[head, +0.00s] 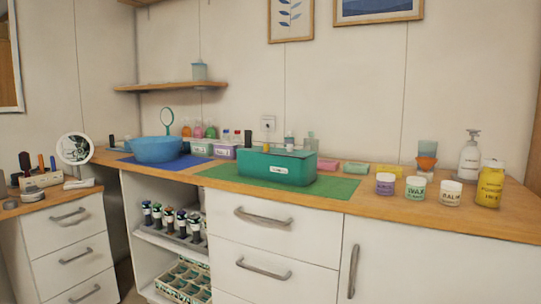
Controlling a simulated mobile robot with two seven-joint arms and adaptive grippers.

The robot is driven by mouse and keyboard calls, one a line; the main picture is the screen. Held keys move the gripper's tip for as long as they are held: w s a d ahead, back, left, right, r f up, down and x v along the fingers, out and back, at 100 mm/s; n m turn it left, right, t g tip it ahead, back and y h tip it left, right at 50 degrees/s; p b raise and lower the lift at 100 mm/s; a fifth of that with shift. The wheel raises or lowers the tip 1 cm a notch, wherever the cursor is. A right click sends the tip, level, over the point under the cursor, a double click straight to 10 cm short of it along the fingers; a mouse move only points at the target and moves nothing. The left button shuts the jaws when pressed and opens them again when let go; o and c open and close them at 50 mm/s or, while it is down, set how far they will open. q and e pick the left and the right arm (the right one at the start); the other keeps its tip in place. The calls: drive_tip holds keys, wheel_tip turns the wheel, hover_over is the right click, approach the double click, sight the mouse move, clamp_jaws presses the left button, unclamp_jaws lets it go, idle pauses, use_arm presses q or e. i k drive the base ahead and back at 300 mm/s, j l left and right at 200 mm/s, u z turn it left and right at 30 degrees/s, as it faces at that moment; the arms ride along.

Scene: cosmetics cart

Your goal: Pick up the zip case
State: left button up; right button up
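Neither of my grippers shows in the head view, and nothing is touching the case.
A blue bowl (155,150) stands left on a blue mat (184,163). Several jars, a yellow bottle (489,185) and a pump bottle (469,158) stand right. Small bottles and coloured blocks line the back. Drawers (268,240) and an open shelf are below the counter.

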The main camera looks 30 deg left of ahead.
sight(252, 163)
drive_tip(key=i+j, duration=0.2)
drive_tip(key=j, duration=0.2)
drive_tip(key=i+j, duration=0.25)
drive_tip(key=j, duration=0.15)
drive_tip(key=i+j, duration=0.2)
drive_tip(key=j, duration=0.2)
drive_tip(key=i+j, duration=0.2)
drive_tip(key=j, duration=0.2)
drive_tip(key=i+j, duration=0.2)
drive_tip(key=j, duration=0.2)
drive_tip(key=i+j, duration=0.25)
drive_tip(key=j, duration=0.15)
drive_tip(key=i+j, duration=0.2)
drive_tip(key=j, duration=0.2)
